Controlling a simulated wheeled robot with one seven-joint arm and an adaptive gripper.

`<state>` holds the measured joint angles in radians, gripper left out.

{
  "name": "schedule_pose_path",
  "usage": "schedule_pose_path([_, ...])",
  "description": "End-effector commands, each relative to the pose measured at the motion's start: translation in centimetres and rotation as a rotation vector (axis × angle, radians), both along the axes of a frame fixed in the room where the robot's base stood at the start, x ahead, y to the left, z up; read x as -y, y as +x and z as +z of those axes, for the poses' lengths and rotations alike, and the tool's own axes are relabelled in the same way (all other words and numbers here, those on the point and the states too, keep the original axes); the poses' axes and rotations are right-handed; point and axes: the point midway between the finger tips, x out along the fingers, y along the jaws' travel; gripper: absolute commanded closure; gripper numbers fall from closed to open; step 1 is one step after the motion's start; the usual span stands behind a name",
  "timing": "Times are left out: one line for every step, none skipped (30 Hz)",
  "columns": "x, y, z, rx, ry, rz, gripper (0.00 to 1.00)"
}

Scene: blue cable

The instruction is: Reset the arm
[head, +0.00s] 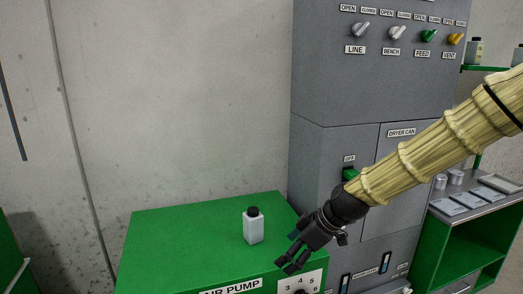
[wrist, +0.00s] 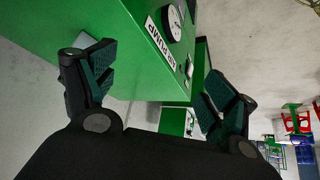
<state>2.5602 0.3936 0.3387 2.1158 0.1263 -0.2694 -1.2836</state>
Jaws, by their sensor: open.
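My arm reaches in from the right of the head view in a tan ribbed sleeve. My black gripper (head: 287,261) hangs at its end, pointing down and left, by the right front edge of the green air pump cabinet (head: 165,240). In the wrist view my gripper (wrist: 158,88) shows its two dark green finger pads spread wide apart, with nothing between them. The air pump cabinet's green side and its label and dial (wrist: 173,24) show beyond the fingers.
A white bottle with a black cap (head: 253,227) stands on the green cabinet, left of my gripper. A grey panel cabinet (head: 340,90) with several knobs stands behind. A green shelf unit (head: 460,245) with small items is at right. A concrete wall fills the left.

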Motion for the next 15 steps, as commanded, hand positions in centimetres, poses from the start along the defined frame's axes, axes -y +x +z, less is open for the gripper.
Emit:
schedule_pose_path([0.2,-0.3,-1.0,-0.016,-0.005,-0.015,0.15])
schedule_pose_path([0.4,-0.4,-1.4,-0.021,-0.007,-0.025,0.15])
schedule_pose_path([0.7,-0.5,-2.2,-0.032,-0.01,-0.041,0.15])
schedule_pose_path([0.8,-0.6,-2.7,-0.039,-0.012,-0.053,0.15])
schedule_pose_path([1.0,-0.8,-3.2,-0.046,-0.015,-0.063,0.15])
schedule_pose_path([1.2,-0.9,-3.9,-0.057,-0.017,-0.079,0.15])
schedule_pose_path([1.3,-1.1,-4.4,-0.064,-0.02,-0.091,0.15])
schedule_pose_path([1.4,-1.2,-5.0,-0.072,-0.023,-0.103,0.15])
schedule_pose_path([1.6,-1.5,-5.9,-0.086,-0.027,-0.12,0.15])
schedule_pose_path([1.7,-1.7,-6.5,-0.094,-0.03,-0.133,0.15])
schedule_pose_path([1.8,-1.8,-7.1,-0.103,-0.034,-0.147,0.15])
schedule_pose_path([2.0,-2.2,-8.2,-0.118,-0.04,-0.166,0.15])
schedule_pose_path([2.1,-2.4,-8.9,-0.128,-0.043,-0.181,0.15])
schedule_pose_path([2.2,-2.7,-9.7,-0.138,-0.047,-0.196,0.15])
schedule_pose_path([2.4,-3.1,-10.8,-0.154,-0.053,-0.22,0.15])
